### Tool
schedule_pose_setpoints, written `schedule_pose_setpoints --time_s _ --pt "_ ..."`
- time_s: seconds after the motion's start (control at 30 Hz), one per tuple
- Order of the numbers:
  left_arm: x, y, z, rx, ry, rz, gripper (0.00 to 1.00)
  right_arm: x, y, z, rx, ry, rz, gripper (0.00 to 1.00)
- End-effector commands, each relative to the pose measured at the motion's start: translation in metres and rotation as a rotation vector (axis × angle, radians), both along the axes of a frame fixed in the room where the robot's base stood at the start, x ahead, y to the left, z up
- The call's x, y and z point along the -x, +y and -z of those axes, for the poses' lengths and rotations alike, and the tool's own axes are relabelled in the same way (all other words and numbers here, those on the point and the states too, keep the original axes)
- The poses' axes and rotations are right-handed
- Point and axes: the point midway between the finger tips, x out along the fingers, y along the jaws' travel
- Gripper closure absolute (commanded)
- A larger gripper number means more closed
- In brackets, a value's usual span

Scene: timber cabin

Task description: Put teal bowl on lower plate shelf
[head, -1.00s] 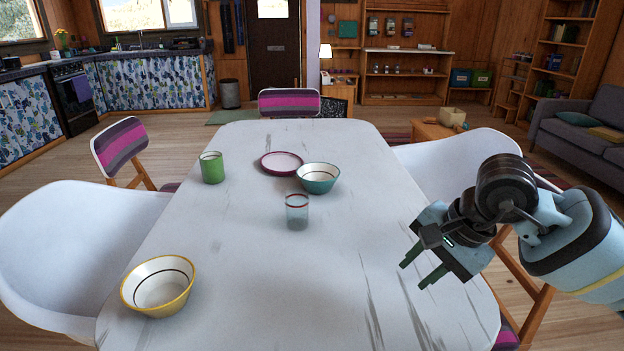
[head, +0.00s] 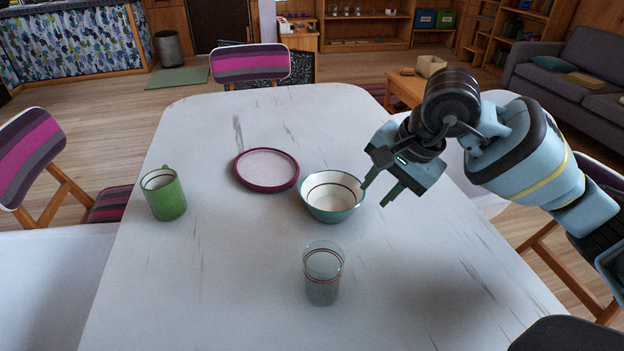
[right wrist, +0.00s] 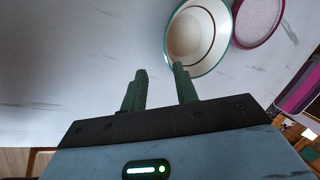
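The teal bowl (head: 333,209) stands upright on the white table, right of the middle in the head view. Its inside is white with a dark ring. In the right wrist view the bowl (right wrist: 196,38) is at the top, just beyond the fingers. My right gripper (head: 374,193) is open and empty, at the right side of the bowl's rim. In the right wrist view one fingertip of the gripper (right wrist: 160,70) overlaps the bowl's edge; I cannot tell whether it touches. My left gripper is not in view. No plate shelf can be made out for sure.
A maroon-rimmed plate (head: 267,170) lies left of the bowl and a clear glass (head: 323,275) stands in front. A green mug (head: 163,194) is at the left. Chairs surround the white table (head: 220,290). Wooden shelving (head: 367,32) stands at the back.

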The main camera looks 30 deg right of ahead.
Motion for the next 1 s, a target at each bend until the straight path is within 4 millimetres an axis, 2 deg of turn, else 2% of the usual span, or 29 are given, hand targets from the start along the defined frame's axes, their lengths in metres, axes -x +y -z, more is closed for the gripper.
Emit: schedule_pose_setpoints --time_s 0.33,0.57,0.77,1.0 --pt "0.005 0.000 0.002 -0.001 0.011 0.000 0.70 -0.001 0.001 0.002 0.000 0.001 0.000 0.70" --pt "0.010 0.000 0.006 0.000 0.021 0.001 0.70 -0.008 0.005 0.023 -0.002 0.003 -0.001 0.70" --pt "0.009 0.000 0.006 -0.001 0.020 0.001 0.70 -0.011 0.006 0.027 0.000 0.001 0.000 0.70" --pt "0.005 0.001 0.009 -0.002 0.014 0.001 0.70 -0.025 0.019 0.053 -0.003 0.003 -0.001 0.70"
